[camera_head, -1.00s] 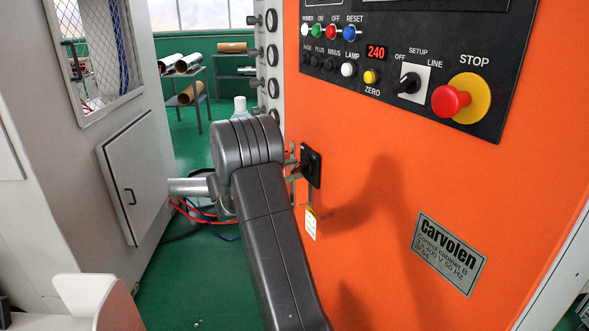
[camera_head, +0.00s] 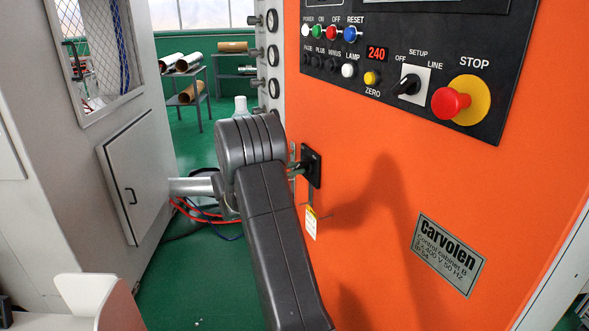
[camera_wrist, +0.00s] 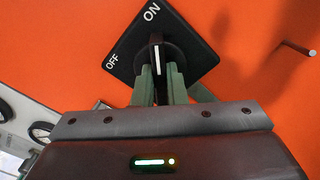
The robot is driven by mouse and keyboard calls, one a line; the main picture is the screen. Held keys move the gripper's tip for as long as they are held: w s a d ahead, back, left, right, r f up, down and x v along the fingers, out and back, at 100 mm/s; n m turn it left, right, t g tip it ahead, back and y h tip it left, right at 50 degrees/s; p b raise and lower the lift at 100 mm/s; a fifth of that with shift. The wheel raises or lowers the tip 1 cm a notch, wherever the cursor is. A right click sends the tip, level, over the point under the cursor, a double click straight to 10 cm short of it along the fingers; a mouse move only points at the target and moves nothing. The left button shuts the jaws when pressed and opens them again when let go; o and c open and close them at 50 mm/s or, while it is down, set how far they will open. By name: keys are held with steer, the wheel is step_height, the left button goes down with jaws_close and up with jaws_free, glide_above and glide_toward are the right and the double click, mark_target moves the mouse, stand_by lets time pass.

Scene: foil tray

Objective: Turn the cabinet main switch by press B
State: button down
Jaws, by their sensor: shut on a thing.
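The main switch (camera_head: 312,168) is a black square plate with a black knob on the orange cabinet B (camera_head: 370,262). In the wrist view the switch plate (camera_wrist: 195,50) shows tilted, with ON at its top corner and OFF at its left corner. The knob's white line (camera_wrist: 158,58) stands upright in the picture, its upper end roughly toward ON. My gripper (camera_wrist: 158,72) is shut on the knob, one greenish finger on each side. In the head view my arm hides most of the gripper, and the knob shows only in part.
A white tag (camera_head: 311,223) hangs below the switch, near a small peg on the panel. The control panel (camera_head: 430,125) with buttons and a red stop button (camera_head: 450,102) is above right. A grey cabinet (camera_head: 140,180) stands left across the green floor.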

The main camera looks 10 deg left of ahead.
steer(key=n+p, duration=0.3)
steer(key=shift+r+p, duration=0.25)
steer(key=shift+p, duration=0.05)
steer(key=n+p, duration=0.4)
steer(key=n, duration=0.2)
steer(key=shift+p, duration=0.4)
steer(key=shift+w+a+f+n+p, duration=0.1)
steer(key=shift+f+n+p, duration=0.05)
steer(key=shift+n+p, duration=1.65)
steer(key=shift+w+a+f+n+p, duration=0.1)
steer(key=shift+n+p, duration=1.05)
steer(key=shift+n, duration=1.25)
steer(key=shift+s, duration=0.1)
steer(key=c, duration=1.5)
jaws_free()
steer(key=shift+o, duration=0.2)
